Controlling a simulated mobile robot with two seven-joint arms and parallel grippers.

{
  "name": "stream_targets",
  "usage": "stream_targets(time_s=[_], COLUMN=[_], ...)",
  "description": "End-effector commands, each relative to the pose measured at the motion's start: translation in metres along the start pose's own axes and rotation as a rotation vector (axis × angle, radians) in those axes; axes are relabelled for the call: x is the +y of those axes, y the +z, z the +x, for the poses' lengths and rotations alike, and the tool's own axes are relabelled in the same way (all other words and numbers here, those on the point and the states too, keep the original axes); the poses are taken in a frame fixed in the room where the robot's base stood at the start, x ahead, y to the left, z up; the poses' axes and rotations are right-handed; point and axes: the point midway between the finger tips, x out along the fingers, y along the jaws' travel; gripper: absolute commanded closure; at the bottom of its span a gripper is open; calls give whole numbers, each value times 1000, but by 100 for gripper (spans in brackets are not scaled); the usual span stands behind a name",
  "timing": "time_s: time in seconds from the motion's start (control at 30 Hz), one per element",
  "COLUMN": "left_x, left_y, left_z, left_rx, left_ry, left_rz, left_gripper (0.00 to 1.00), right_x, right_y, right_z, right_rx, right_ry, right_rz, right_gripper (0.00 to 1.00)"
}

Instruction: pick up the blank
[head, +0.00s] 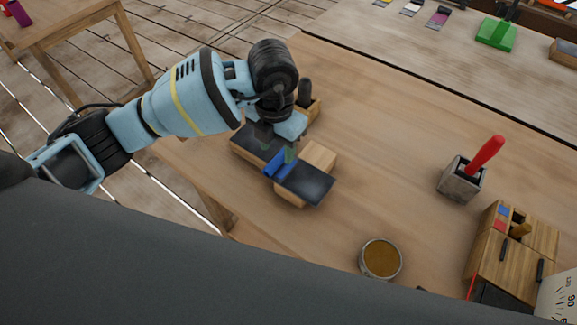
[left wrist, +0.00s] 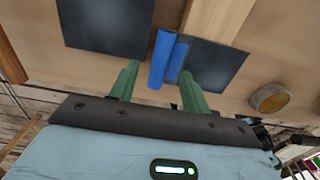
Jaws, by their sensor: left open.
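A blue piece (head: 275,166), which I take to be the blank, lies between two dark-topped wooden blocks on the table. In the left wrist view it is a long blue bar (left wrist: 163,57) with a rounded side. My left gripper (head: 277,150) is open close above it. In the left wrist view its two green fingers (left wrist: 158,75) stand on either side of the blue piece, apart from each other. I cannot tell whether they touch it. The arm hides part of the blocks in the head view. My right gripper is not in view.
The dark-topped blocks (head: 306,183) flank the blue piece, with a pale wooden block (head: 319,156) beside them. A round tin (head: 380,258), a grey holder (head: 461,181) with a red handle and a wooden box (head: 495,248) stand to the right. The table's middle right is clear.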

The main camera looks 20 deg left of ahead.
Motion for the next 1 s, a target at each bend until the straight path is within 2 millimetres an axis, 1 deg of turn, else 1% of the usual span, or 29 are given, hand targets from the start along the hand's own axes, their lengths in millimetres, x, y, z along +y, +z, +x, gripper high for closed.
stream_targets(time_s=[0.03,0.1,0.17,0.23,0.4,0.43,0.7,0.8,1.0], left_x=[0,0,0,0,0,0,0,0,0], left_y=[0,0,0,0,0,0,0,0,1], left_z=[8,18,24,27,27,27,27,27,26], left_rx=[3,3,2,0,-1,-1,-1,-1,-2], left_ry=[-1,-1,-2,-1,-1,-1,-1,-1,-1], left_rz=[0,-1,-1,0,0,0,0,0,0], left_gripper=[53,53,53,53,53,54,89,100,100], right_x=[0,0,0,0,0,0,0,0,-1], right_y=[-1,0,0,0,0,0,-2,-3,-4], right_z=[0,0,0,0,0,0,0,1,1], right_rx=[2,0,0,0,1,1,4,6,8], right_ry=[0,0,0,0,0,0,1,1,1], right_rz=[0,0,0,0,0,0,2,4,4], right_gripper=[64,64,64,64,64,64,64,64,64])
